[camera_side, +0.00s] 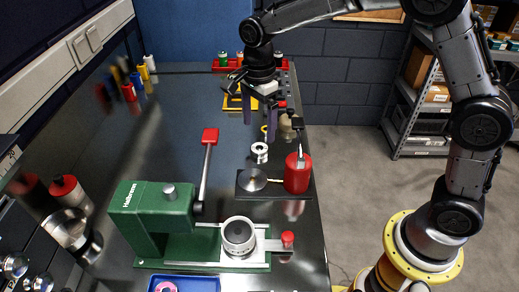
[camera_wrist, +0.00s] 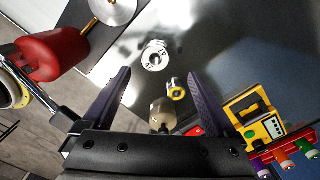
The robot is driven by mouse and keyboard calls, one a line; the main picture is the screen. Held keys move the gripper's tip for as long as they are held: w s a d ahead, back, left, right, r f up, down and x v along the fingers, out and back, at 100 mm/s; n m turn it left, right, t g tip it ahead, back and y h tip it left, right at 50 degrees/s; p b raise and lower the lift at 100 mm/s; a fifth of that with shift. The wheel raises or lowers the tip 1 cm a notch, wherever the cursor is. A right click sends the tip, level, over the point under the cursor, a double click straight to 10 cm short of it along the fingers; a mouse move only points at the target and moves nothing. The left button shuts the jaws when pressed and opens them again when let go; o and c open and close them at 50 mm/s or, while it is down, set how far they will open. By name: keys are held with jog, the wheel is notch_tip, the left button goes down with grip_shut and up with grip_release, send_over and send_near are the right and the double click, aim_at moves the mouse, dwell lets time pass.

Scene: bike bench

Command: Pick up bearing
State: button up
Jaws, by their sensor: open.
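The bearing, a small silver ring with a dark centre hole (camera_side: 259,151), lies on the dark steel bench top behind a black plate. It also shows in the wrist view (camera_wrist: 155,56), ahead of the finger tips and apart from them. My gripper (camera_side: 260,118) is open and empty above the bench, farther back than the bearing, with its fingers pointing down. In the wrist view the gripper (camera_wrist: 158,74) has its two dark fingers spread wide, with nothing held between them.
A small yellow-rimmed item (camera_wrist: 176,90) and a beige rounded object (camera_wrist: 163,116) are near the bearing. A red cylinder (camera_side: 297,173) stands on the black plate (camera_side: 262,190). A green press (camera_side: 160,217) stands nearer the front. A yellow device (camera_wrist: 262,128) and red rack are behind.

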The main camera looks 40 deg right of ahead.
aim_at(259, 143)
jog(key=f, duration=0.4)
jog(key=shift+s+a+f, duration=0.25)
jog(key=shift+s+f, duration=0.05)
jog(key=shift+s, duration=0.1)
jog(key=shift+f, duration=0.55)
jog(key=shift+r, duration=0.1)
grip_shut()
